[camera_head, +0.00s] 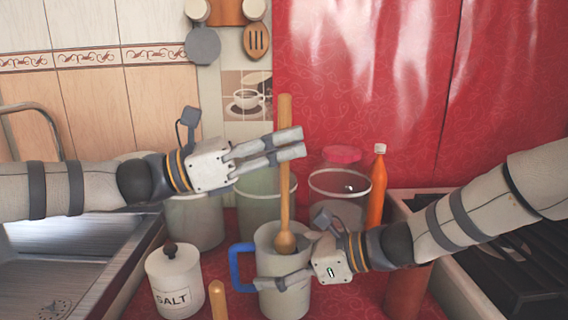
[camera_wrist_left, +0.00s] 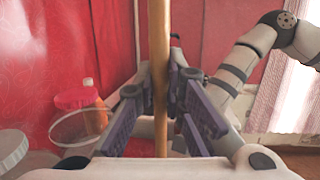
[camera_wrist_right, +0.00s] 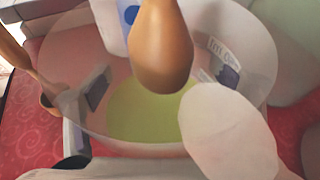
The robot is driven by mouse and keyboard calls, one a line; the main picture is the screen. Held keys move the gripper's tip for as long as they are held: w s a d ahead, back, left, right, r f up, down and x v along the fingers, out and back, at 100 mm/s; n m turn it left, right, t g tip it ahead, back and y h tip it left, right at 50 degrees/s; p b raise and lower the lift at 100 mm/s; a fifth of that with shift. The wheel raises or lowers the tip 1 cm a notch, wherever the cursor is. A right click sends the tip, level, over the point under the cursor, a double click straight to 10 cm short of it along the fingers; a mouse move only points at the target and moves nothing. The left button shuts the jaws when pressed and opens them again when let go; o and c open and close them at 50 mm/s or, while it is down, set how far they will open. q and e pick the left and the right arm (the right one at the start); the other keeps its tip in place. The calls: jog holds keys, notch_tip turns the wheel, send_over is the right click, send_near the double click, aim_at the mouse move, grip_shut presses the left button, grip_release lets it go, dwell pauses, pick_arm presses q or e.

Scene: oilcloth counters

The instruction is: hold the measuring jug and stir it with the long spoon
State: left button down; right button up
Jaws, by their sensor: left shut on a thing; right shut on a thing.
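The long wooden spoon (camera_head: 285,190) stands upright, bowl down; its handle also shows in the left wrist view (camera_wrist_left: 159,50). My left gripper (camera_head: 300,144) is shut on its handle. The grey see-through measuring jug (camera_head: 268,262) with a blue handle stands upright on the red counter. My right gripper (camera_head: 275,281) is shut around its body from the right. The spoon's bowl (camera_wrist_right: 161,50) is over the jug's opening; I cannot tell whether its tip is below the rim. Yellow-green shows at the jug's bottom (camera_wrist_right: 150,112) in the right wrist view.
A white salt jar (camera_head: 174,285) and a wooden handle (camera_head: 217,302) are left of the jug. Behind are see-through canisters (camera_head: 264,200), a red-lidded jar (camera_head: 341,156) and an orange bottle (camera_head: 377,190). A sink (camera_head: 60,270) is at left, a dark hob (camera_head: 520,270) at right.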

pick_arm(q)
notch_tip(320, 180, up, 8)
jog(key=shift+r, duration=0.2)
pick_arm(e)
jog(key=shift+d+f, duration=0.1)
jog(key=shift+f, duration=0.2)
dwell(0.8)
jog(key=o, duration=1.9)
pick_arm(q)
jog(key=shift+w, duration=0.1)
pick_arm(e)
jog(key=shift+o, duration=0.2)
jog(key=shift+r, duration=0.15)
